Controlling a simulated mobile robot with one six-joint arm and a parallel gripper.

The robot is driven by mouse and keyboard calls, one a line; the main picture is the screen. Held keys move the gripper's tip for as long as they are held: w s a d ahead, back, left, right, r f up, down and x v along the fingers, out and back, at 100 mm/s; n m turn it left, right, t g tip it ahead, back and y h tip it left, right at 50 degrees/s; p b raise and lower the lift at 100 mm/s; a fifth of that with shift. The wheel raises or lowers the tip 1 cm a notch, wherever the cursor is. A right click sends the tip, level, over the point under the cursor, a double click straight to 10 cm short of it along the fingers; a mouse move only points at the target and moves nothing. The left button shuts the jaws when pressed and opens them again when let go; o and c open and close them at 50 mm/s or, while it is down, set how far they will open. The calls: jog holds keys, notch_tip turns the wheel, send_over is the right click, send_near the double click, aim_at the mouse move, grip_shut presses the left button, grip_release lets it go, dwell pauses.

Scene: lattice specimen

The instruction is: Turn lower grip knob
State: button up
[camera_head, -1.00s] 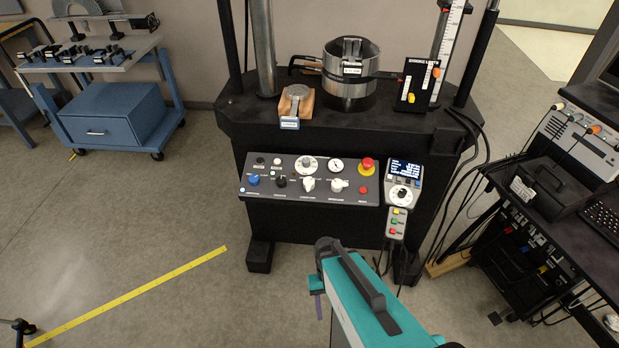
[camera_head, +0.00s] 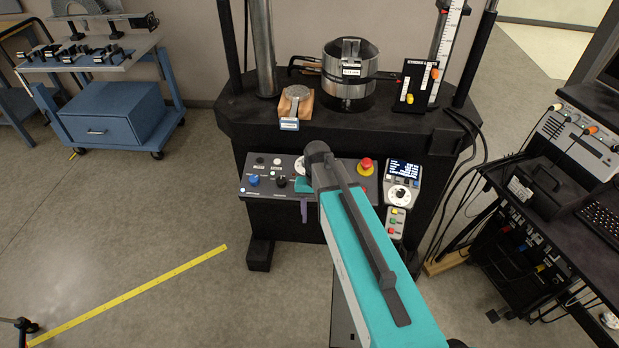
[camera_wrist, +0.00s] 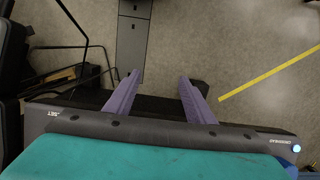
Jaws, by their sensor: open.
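The dark control panel (camera_head: 258,187) is on the front of the test machine in the head view. My arm covers its middle and right part, including the white knobs of the lower row, so the lower grip knob is hidden. My gripper (camera_wrist: 160,75) is open and empty, its two purple fingers spread apart in the wrist view. One purple finger also shows below the panel's front edge in the head view (camera_head: 304,208).
A red stop button (camera_head: 366,166) and a handset with a display (camera_head: 403,183) are right of my arm. A blue knob (camera_head: 254,181) and a black knob (camera_head: 281,182) are left of it.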

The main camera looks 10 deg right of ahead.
jog(key=w+r+m, duration=0.1)
jog(key=w+r, duration=0.4)
jog(key=r, duration=0.5)
jog(key=w+r+m+t, duration=0.1)
jog(key=w+r, duration=0.4)
jog(key=r, duration=0.5)
jog(key=shift+d+r+t+p, duration=0.25)
jog(key=shift+r+t+p, duration=0.05)
jog(key=shift+r+p, duration=0.1)
jog(key=shift+f, duration=0.1)
jog(key=shift+w+a+f+b, duration=0.1)
jog(key=shift+a+f+b, duration=0.05)
jog(key=shift+f+b, duration=2.8)
jog(key=shift+w+a+f+b, duration=0.15)
jog(key=shift+f+b, duration=1.85)
jog(key=shift+f, duration=1.85)
jog(key=shift+s, duration=0.1)
